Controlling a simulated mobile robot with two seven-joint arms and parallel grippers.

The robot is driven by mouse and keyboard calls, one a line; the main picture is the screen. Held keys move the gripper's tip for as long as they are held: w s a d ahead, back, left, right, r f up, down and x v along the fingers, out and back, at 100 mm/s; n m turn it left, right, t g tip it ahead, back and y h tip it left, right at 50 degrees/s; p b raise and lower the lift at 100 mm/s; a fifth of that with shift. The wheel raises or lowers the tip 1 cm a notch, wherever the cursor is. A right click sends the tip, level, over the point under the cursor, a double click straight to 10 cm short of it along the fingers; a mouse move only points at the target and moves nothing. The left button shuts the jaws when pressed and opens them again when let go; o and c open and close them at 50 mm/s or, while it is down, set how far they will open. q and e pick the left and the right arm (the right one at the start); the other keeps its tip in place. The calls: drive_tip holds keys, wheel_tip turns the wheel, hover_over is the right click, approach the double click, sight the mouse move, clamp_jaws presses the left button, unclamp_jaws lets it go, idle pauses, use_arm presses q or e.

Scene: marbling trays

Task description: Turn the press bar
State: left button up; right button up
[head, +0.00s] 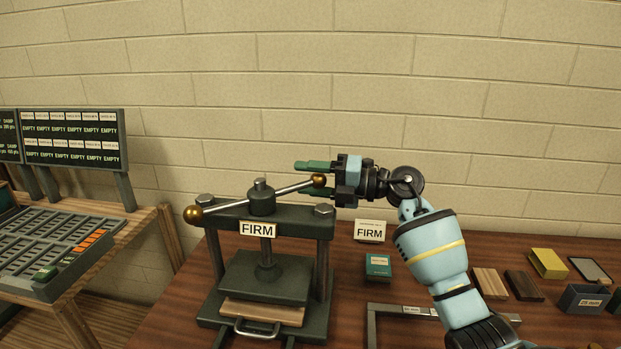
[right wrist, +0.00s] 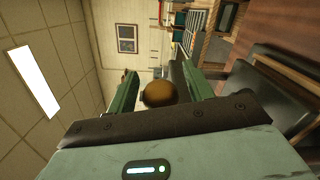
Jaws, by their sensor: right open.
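The press (head: 267,275) is dark green metal and stands on the wooden table, with a FIRM label on its crossbeam. Its press bar (head: 232,204) is a steel rod through the hub on top, with a brass ball at each end. The left ball (head: 193,214) is free. My right gripper (head: 312,174) is open at the right ball (head: 319,180). In the right wrist view this ball (right wrist: 159,93) sits between the two green fingers, with room visible beside it. Contact cannot be told. My left gripper is not in view.
A FIRM card (head: 370,231) and a small green box (head: 378,266) stand right of the press. Wooden blocks (head: 490,283), a yellow block (head: 548,263) and a dark bin (head: 584,298) lie farther right. A screen (head: 73,140) and slotted console (head: 50,250) stand left. A brick wall is behind.

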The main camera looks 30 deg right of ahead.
drive_tip(key=shift+c, duration=0.2)
clamp_jaws()
